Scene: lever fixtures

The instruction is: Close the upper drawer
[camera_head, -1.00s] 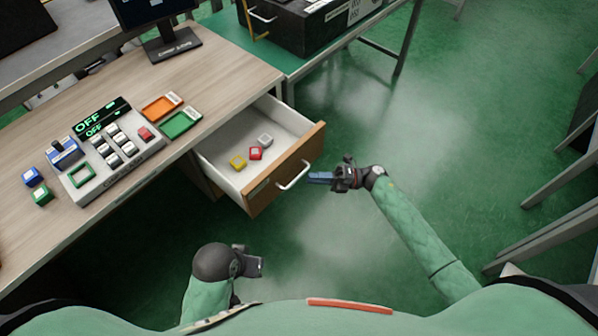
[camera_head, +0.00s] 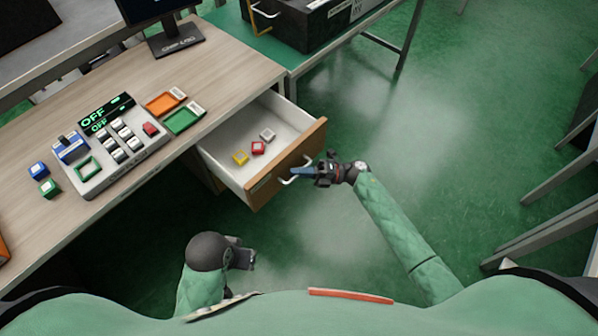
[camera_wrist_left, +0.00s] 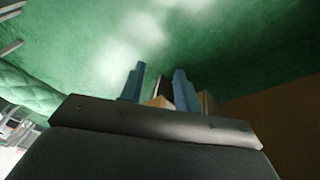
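The upper drawer (camera_head: 222,170) stands pulled out from under the desk, with a white inside and a wooden front (camera_head: 262,188). A yellow, a red and a grey block lie in it. A pale bar handle (camera_head: 298,173) is on its front. My left gripper (camera_head: 243,256) hangs low in front of the desk, away from the drawer. In the left wrist view its two blue fingers (camera_wrist_left: 157,84) stand apart with a gap between them.
The desk (camera_head: 215,65) carries a button panel (camera_head: 118,140), an orange tray (camera_head: 163,103), a green tray (camera_head: 184,120) and loose blue and green blocks. A green table with a black box (camera_head: 305,25) stands behind. The floor right of the drawer is clear.

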